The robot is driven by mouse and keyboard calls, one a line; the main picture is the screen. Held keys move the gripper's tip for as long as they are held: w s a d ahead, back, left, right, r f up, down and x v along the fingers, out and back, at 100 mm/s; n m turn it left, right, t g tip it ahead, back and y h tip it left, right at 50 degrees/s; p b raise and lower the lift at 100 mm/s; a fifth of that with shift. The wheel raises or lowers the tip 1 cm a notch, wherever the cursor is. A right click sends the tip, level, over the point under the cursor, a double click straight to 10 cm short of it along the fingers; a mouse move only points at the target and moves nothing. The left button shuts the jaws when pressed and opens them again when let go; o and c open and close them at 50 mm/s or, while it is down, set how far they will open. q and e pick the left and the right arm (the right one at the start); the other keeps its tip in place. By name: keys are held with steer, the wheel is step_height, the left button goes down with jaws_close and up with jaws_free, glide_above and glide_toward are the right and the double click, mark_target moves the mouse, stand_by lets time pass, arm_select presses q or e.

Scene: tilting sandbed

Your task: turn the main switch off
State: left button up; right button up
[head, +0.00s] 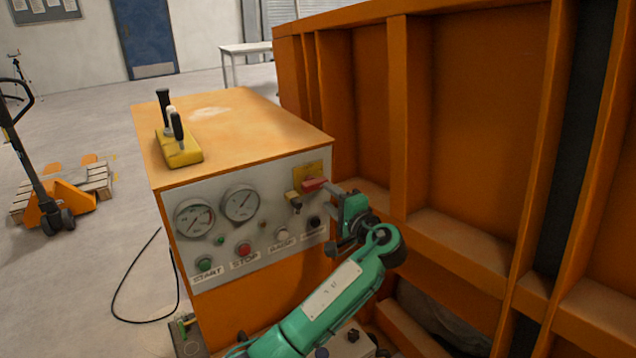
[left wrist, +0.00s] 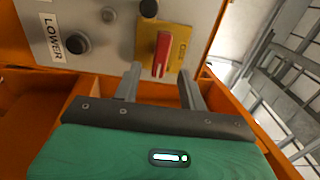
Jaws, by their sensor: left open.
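The main switch has a red handle (head: 315,184) on a yellow plate (head: 309,170), at the upper right of the grey control panel (head: 215,247). In the left wrist view the red handle (left wrist: 162,53) stands nearly upright in the picture on its yellow plate (left wrist: 178,50). My left gripper (head: 333,190) is at the panel's right edge, close to the handle. Its jaws are open and empty. In the left wrist view the handle's lower end appears between the two fingertips (left wrist: 158,72); whether they touch it cannot be told. My right gripper is not in view.
The panel also carries gauges (head: 240,203), a red STOP button (head: 243,250), a green START button (head: 205,264) and dark knobs. A yellow lever block (head: 183,155) sits on the orange cabinet top (head: 250,122). A ribbed orange wall (head: 470,120) stands close at the right.

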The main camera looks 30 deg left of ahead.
mark_target(318, 187)
arm_select(q)
steer(key=p+x, duration=0.1)
steer(key=x, duration=0.3)
steer(key=shift+w+a+r, duration=0.1)
steer(key=shift+a+r, duration=0.1)
steer(key=shift+w+a+f, duration=0.1)
steer(key=shift+w+a, duration=0.1)
steer(key=shift+a, duration=0.1)
steer(key=shift+w+a+f, duration=0.1)
steer(key=shift+w+a, duration=0.1)
steer(key=shift+a, duration=0.15)
steer(key=shift+c, duration=0.4)
jaws_close()
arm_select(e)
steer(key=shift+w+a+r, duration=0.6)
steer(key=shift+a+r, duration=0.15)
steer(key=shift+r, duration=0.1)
